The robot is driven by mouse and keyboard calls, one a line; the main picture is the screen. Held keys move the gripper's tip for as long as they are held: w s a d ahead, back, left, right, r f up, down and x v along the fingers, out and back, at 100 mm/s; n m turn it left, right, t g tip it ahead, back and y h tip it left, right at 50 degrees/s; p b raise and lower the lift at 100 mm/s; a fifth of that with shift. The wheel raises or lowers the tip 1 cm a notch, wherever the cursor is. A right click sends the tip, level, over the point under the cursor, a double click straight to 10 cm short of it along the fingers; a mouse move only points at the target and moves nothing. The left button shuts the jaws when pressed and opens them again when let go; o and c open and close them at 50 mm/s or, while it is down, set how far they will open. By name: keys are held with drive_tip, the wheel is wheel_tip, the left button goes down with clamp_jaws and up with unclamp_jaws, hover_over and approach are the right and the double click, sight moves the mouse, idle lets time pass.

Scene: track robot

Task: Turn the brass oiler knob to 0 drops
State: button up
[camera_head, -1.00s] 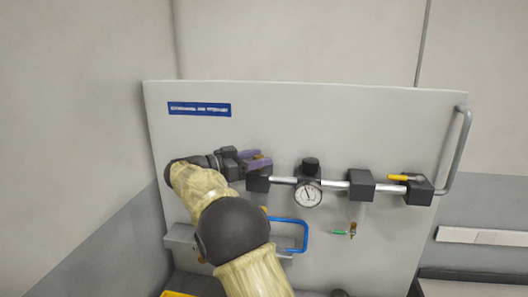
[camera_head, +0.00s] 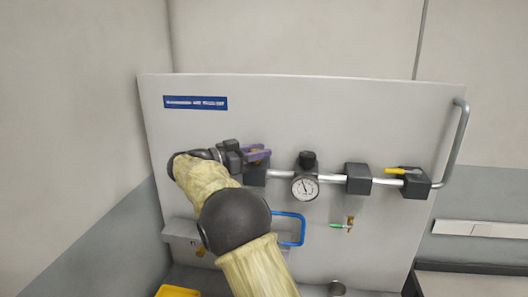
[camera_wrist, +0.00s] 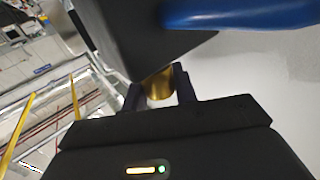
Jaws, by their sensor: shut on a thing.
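The brass oiler knob (camera_wrist: 159,84) shows in the wrist view as a small gold cylinder below a dark block (camera_wrist: 140,30). My gripper (camera_wrist: 158,92) has one dark finger on each side of it and is shut on it. In the head view my gripper (camera_head: 258,153), with purple fingers, is at the top of the leftmost dark block (camera_head: 255,175) on the pipe. There the fingers mostly hide the knob. I cannot read any drop scale or the knob's setting.
A pale panel (camera_head: 300,120) carries the pipe, a round gauge (camera_head: 305,187) with a black knob, another dark block (camera_head: 358,178) and a yellow-handled valve (camera_head: 402,171). A yellow bin (camera_head: 178,292) is at the bottom left.

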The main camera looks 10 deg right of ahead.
drive_tip(key=shift+s+a, duration=0.1)
drive_tip(key=shift+a, duration=0.4)
idle(0.3)
drive_tip(key=o, duration=0.9)
drive_tip(key=shift+s, duration=0.1)
drive_tip(key=shift+o, duration=0.2)
drive_tip(key=shift+s+a+r, duration=0.15)
drive_tip(key=shift+d, duration=0.25)
drive_tip(key=b+v, duration=0.5)
drive_tip(key=v, duration=1.2)
drive_tip(key=shift+s+a, duration=0.15)
drive_tip(key=shift+a, duration=0.2)
